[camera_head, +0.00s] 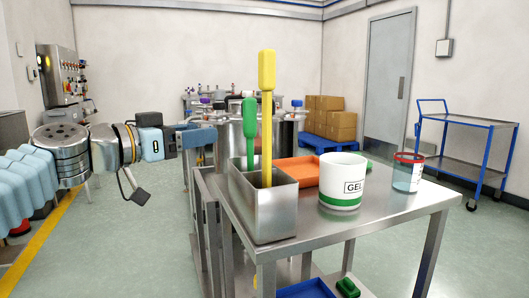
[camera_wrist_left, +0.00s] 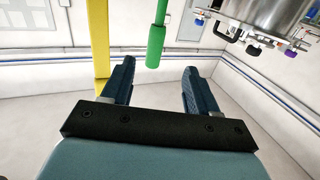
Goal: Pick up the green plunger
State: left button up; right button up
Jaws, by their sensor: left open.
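The green plunger (camera_head: 250,118) stands upright in a metal bin (camera_head: 275,213) on the steel table, its lower end hidden in the bin. A taller yellow plunger (camera_head: 267,75) stands close beside it. My left gripper (camera_head: 205,137) is open and empty, left of the green handle and pointing towards it. In the left wrist view, the green plunger (camera_wrist_left: 156,40) shows beyond the gap between the open fingers (camera_wrist_left: 158,80), not clearly between them. The yellow plunger (camera_wrist_left: 98,38) shows to the left there, behind the left finger. My right gripper is not in view.
On the steel table (camera_head: 400,197) stand an orange tray (camera_head: 297,171), a white GEL tub (camera_head: 343,181) and a clear beaker with a red rim (camera_head: 407,174). A blue tray (camera_head: 305,289) lies on the lower shelf. A blue cart (camera_head: 465,122) stands at the right.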

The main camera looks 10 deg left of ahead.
aim_at(245, 126)
pick_arm(q)
jog(key=p+x, duration=0.2)
jog(key=x, duration=0.4)
jog(key=p+x, duration=0.2)
jog(key=x, duration=0.5)
jog(key=shift+s+d+r, duration=0.1)
jog(key=shift+s+d, duration=0.15)
jog(key=shift+w+d, duration=0.2)
jog(key=shift+w, duration=0.05)
jog(key=shift+c, duration=0.3)
grip_shut()
